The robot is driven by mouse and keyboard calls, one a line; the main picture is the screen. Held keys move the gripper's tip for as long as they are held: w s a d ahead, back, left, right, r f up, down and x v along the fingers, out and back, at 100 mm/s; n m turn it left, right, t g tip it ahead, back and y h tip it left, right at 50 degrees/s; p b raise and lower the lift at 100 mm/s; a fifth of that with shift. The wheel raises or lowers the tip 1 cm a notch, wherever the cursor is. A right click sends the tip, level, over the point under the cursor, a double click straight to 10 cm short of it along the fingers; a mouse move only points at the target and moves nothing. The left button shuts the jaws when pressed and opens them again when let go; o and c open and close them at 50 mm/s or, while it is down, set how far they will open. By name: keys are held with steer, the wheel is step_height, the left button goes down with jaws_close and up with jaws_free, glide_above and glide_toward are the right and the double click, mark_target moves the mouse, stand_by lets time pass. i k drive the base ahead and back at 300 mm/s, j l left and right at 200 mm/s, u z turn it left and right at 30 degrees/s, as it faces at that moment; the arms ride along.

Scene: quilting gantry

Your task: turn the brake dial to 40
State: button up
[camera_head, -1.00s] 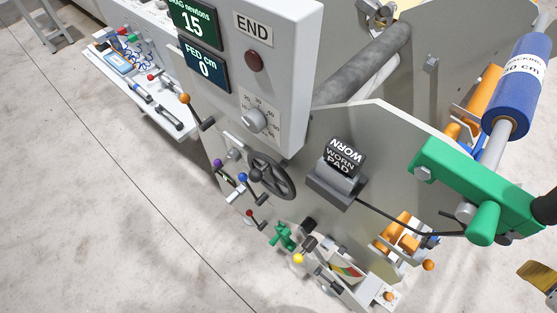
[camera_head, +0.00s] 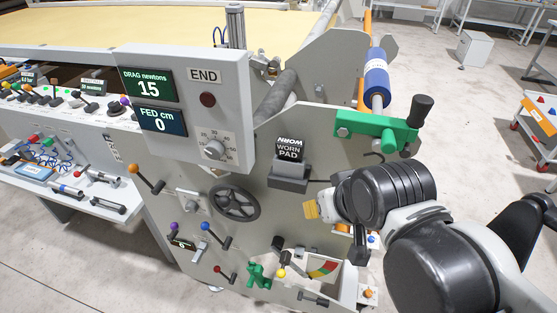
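The brake dial (camera_head: 214,149) appears to be the grey knob low on the light grey control box, with a printed scale of small numbers around it. Its pointer setting is too small to read. Above it, the green screen (camera_head: 147,84) reads DRAG newtons 15 and the dark blue screen (camera_head: 161,121) reads FED cm 0. My gripper (camera_head: 312,210) is at the end of my black and white arm, right of and below the dial and well apart from it. Only a tan fingertip shows clearly; the rest is hidden behind my arm, so its opening cannot be told.
A black handwheel (camera_head: 235,202) and an orange-knobbed lever (camera_head: 147,180) are below the dial. A WORN PAD block (camera_head: 288,170) sticks out between the dial and my gripper. A green arm (camera_head: 375,130) and blue roll (camera_head: 376,80) are at right. Open floor lies at lower left.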

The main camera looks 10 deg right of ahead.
mark_target(214, 150)
steer(key=k+j+u, duration=0.2)
steer(key=k+j, duration=0.5)
steer(key=k, duration=0.1)
